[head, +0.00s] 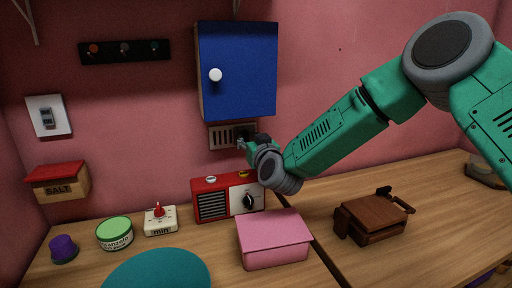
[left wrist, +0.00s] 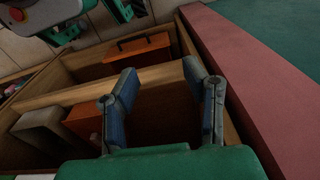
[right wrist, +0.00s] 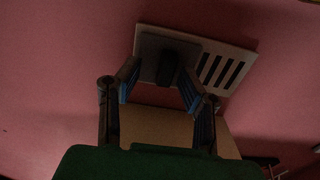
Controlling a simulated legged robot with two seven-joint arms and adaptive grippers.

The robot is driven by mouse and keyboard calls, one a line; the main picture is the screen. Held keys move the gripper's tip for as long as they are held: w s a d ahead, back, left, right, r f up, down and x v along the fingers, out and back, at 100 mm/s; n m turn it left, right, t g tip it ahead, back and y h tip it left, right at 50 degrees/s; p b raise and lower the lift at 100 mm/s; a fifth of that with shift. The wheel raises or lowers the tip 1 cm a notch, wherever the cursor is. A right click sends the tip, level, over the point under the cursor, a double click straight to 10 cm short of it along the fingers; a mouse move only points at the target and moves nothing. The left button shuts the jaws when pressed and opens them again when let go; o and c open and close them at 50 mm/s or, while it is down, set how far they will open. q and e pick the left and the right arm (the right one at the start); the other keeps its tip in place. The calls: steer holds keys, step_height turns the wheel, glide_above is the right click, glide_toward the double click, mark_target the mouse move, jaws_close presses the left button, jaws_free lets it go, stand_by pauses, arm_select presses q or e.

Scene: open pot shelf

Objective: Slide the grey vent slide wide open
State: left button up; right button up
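The vent (head: 222,137) is a pale slotted plate on the pink wall, just under the blue cabinet. In the right wrist view, its dark slots (right wrist: 220,72) show to the right of the grey slide (right wrist: 150,48), which has a dark knob (right wrist: 168,68). My right gripper (head: 241,143) is at the vent's right part in the head view. In its wrist view the right gripper (right wrist: 160,82) is open, one finger on each side of the knob; contact cannot be told. My left gripper (left wrist: 160,72) is open and empty over wooden compartments, outside the head view.
The blue cabinet (head: 237,72) hangs directly above the vent. A red radio (head: 211,204) stands below it, with a pink box (head: 272,242) in front. A brown wooden box (head: 373,219) is at right. A white timer (head: 160,222) and green tin (head: 115,235) stand left.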

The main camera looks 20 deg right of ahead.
steer(key=s, duration=1.1)
steer(key=shift+a, duration=0.15)
